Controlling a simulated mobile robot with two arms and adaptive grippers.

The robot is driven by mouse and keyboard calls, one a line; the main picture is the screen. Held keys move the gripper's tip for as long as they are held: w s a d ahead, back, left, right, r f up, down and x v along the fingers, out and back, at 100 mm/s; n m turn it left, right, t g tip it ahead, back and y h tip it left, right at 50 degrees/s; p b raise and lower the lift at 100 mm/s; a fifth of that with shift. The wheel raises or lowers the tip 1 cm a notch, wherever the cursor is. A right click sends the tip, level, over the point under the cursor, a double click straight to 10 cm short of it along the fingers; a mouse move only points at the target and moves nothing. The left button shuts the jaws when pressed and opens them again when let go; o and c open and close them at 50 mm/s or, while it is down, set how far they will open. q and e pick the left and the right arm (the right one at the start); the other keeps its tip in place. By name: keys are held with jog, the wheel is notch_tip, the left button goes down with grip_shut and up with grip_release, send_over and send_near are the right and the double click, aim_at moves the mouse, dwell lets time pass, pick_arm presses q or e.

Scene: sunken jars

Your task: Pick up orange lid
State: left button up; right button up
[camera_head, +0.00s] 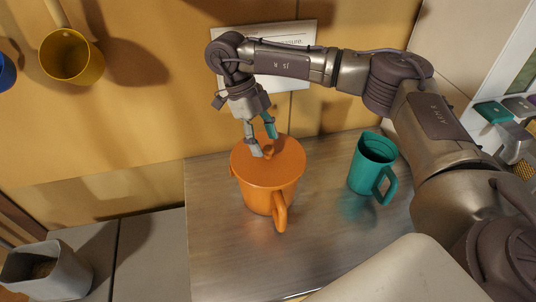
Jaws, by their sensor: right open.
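The orange lid (284,163) lies on top of an orange jar (257,200) with a handle, which stands upright on the metal counter. A small orange knob (268,152) sits in the middle of the lid. My right gripper (264,146) points down right at the knob, with its fingers apart, one to the left of the knob and one behind it to the right. I cannot tell whether the fingers touch the knob or the lid. My left gripper is not in view.
A teal mug (372,163) stands right of the orange jar on the metal counter (330,235). A yellow mug (72,57) is at upper left. A grey container (50,268) stands at lower left. A white sign (290,36) is behind my arm.

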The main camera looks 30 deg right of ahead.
aim_at(269, 147)
jog(key=shift+p+x, duration=0.3)
jog(key=shift+x, duration=1.25)
jog(key=shift+d, duration=0.1)
grip_shut()
jog(key=shift+r, duration=0.1)
